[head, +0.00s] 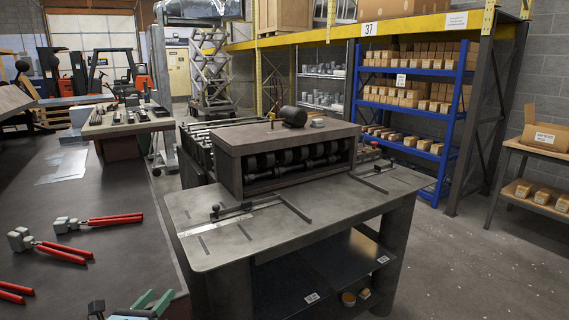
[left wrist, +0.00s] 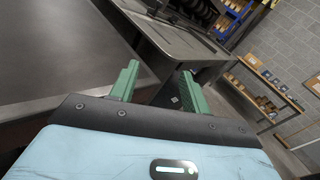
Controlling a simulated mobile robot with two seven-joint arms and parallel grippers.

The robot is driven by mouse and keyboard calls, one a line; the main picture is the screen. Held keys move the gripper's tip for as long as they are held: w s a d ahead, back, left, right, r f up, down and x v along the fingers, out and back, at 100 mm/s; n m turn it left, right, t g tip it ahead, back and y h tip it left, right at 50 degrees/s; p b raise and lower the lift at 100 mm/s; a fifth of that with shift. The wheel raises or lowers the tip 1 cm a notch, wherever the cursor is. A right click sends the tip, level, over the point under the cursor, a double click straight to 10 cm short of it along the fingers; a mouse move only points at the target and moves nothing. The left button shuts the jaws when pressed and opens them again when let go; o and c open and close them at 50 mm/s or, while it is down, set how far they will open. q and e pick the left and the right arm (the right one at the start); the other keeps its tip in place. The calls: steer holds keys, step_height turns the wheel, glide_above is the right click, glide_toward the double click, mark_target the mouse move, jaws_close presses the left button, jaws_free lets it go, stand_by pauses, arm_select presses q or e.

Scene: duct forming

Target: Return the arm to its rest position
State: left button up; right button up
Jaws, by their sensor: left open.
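My left gripper (head: 152,301) shows at the bottom edge of the head view, in front of the dark table. Its green fingers are apart, with nothing between them. The left wrist view also shows the left gripper (left wrist: 160,84), open and empty, with the dark table behind it on the left and the forming machine bench beyond. Most of the left arm is out of the head view. My right gripper is in neither view.
Red-handled hand tools (head: 98,220) lie on the dark table (head: 110,180) at left. The metal forming bench (head: 225,245) stands to its right, with a roller machine (head: 290,150) on it. Blue shelves (head: 447,120) hold boxes behind. Open floor (head: 450,255) lies at right.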

arm_select(q)
steer(key=s+d+f+n+g+y+p, duration=0.15)
steer(key=s+d+f+n, duration=0.25)
steer(key=s+f+n, duration=0.5)
steer(key=s+d+f+n+g, duration=0.2)
steer(key=s+d+f+n, duration=0.2)
steer(key=s+f+n, duration=0.55)
steer(key=s+d+f+n+g, duration=0.1)
steer(key=s+n+g, duration=0.1)
steer(key=s+n, duration=0.5)
steer(key=s+d+f+n+g+p, duration=0.1)
steer(key=s+n, duration=0.7)
steer(key=s, duration=0.9)
steer(key=shift+s+d+f+g+y, duration=0.2)
steer(key=shift+f+g+y, duration=0.15)
steer(key=shift+g, duration=0.4)
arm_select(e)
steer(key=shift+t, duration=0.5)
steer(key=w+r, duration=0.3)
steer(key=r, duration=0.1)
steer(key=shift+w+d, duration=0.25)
arm_select(q)
steer(key=shift+w, duration=0.1)
